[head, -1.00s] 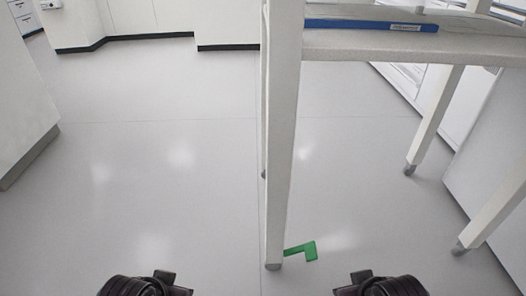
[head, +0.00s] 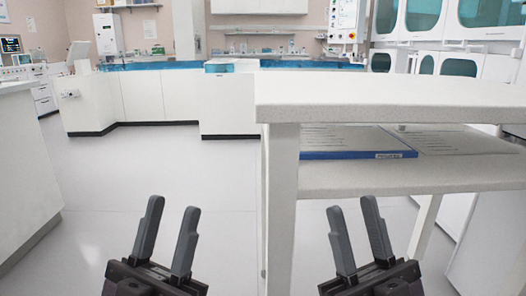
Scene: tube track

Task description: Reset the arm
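My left gripper (head: 168,240) is in the lower left of the head view, its two grey fingers pointing up and apart. It is open and empty, over the floor. My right gripper (head: 357,238) is in the lower right, also with its fingers apart and nothing between them. No contact with the table shows. The rest of both arms is out of view.
A white table (head: 400,105) stands at the right, with a blue-edged folder (head: 352,154) on its lower shelf. White counters (head: 160,95) line the back. A white cabinet (head: 25,170) is at the left. The floor (head: 150,165) between is clear.

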